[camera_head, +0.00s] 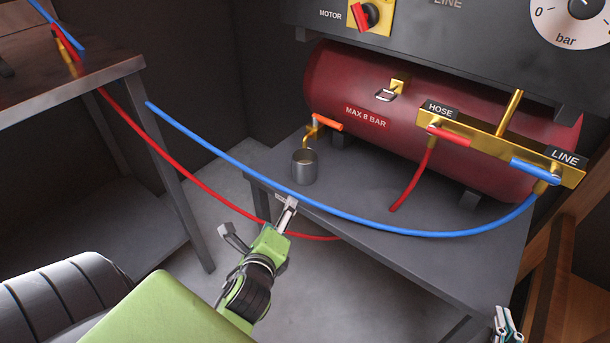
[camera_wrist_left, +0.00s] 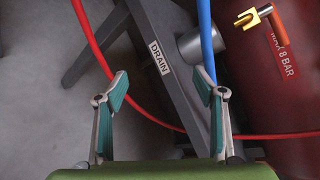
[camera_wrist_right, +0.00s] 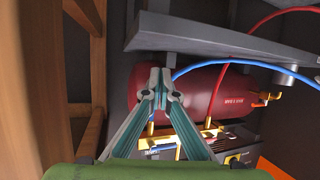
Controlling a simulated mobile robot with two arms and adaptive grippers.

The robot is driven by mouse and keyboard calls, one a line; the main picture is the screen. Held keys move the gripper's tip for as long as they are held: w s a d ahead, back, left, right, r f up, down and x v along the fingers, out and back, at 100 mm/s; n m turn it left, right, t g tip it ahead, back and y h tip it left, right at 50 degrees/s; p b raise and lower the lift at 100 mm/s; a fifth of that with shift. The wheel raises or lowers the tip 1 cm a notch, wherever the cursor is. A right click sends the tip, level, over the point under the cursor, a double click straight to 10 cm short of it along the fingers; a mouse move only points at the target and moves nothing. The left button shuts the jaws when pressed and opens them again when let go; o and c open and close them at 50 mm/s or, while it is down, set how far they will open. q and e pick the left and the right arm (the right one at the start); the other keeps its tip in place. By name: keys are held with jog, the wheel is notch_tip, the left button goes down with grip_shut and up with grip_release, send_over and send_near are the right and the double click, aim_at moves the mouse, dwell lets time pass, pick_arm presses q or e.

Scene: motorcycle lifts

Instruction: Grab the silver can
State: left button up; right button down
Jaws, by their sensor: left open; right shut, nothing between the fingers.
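The silver can (camera_head: 304,168) stands upright and open-topped on the grey bench, below the brass drain tap of the red tank. It also shows in the left wrist view (camera_wrist_left: 189,46), where the blue hose crosses its right edge. My left gripper (camera_head: 257,216) is open and empty, in front of the bench edge and short of the can. In the left wrist view (camera_wrist_left: 160,86) its fingers are spread, with the can beyond the right finger. My right gripper (camera_head: 507,322) is at the bottom right, far from the can; its fingers meet, empty, in the right wrist view (camera_wrist_right: 160,76).
The blue hose (camera_head: 350,217) sags across the front of the bench (camera_head: 400,250), between my left gripper and the can. The red hose (camera_head: 190,183) runs lower behind it. The red tank (camera_head: 440,108) fills the back of the bench. A dark table (camera_head: 80,85) stands left.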

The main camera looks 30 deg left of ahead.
pick_arm(q)
notch_tip(320, 180, up, 3)
jog(key=w+m+t, duration=0.2)
jog(key=m, duration=0.5)
jog(key=m+t, duration=0.2)
jog(key=m, duration=0.4)
send_near(308, 155)
jog(key=shift+w+a+f+b, duration=0.15)
jog(key=shift+w+a+b, duration=0.25)
jog(key=shift+w+a, duration=0.25)
jog(key=shift+w, duration=0.3)
jog(key=x, duration=0.2)
jog(key=b+x, duration=0.1)
jog(key=x, duration=0.2)
jog(key=shift+w+d+b, duration=0.15)
jog(key=shift+d+b, duration=0.05)
jog(key=shift+b, duration=0.1)
jog(key=c, duration=1.2)
jog(key=shift+c, duration=0.8)
pick_arm(e)
notch_tip(308, 155, up, 21)
jog(key=s+a+t+y, duration=0.1)
jog(key=a+t+y, duration=0.1)
jog(key=t, duration=0.8)
jog(key=shift+r+y, duration=0.2)
jog(key=shift+y, duration=0.6)
pick_arm(q)
jog(key=shift+r, duration=0.2)
pick_arm(e)
jog(key=shift+a, duration=0.15)
